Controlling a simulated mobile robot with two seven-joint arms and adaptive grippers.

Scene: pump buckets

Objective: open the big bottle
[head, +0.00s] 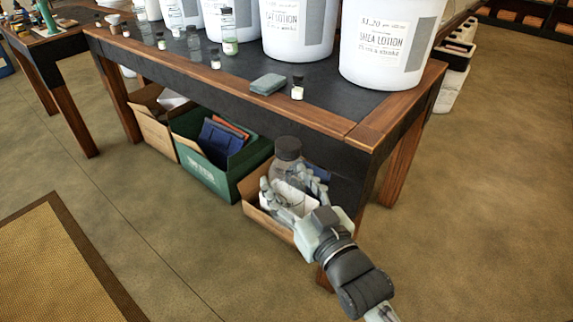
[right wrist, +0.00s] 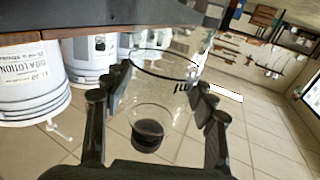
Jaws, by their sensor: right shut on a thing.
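The big bottle (head: 286,170) is clear, with a dark cap (head: 287,148) on its top. It stands about upright in front of the table's front edge. My right gripper (head: 295,195) is shut around the bottle's body, below the cap, and hides part of it. In the right wrist view the clear bottle wall (right wrist: 165,85) shows between the fingers of my right gripper (right wrist: 160,100), with a dark round part (right wrist: 147,134) seen through it. My left gripper is in neither view.
The dark table (head: 200,72) with wooden edges holds large white lotion buckets (head: 388,42), several small bottles, and a folded green cloth (head: 267,84). Below it are a green box (head: 212,170) and cardboard boxes (head: 152,130). The floor in front is clear.

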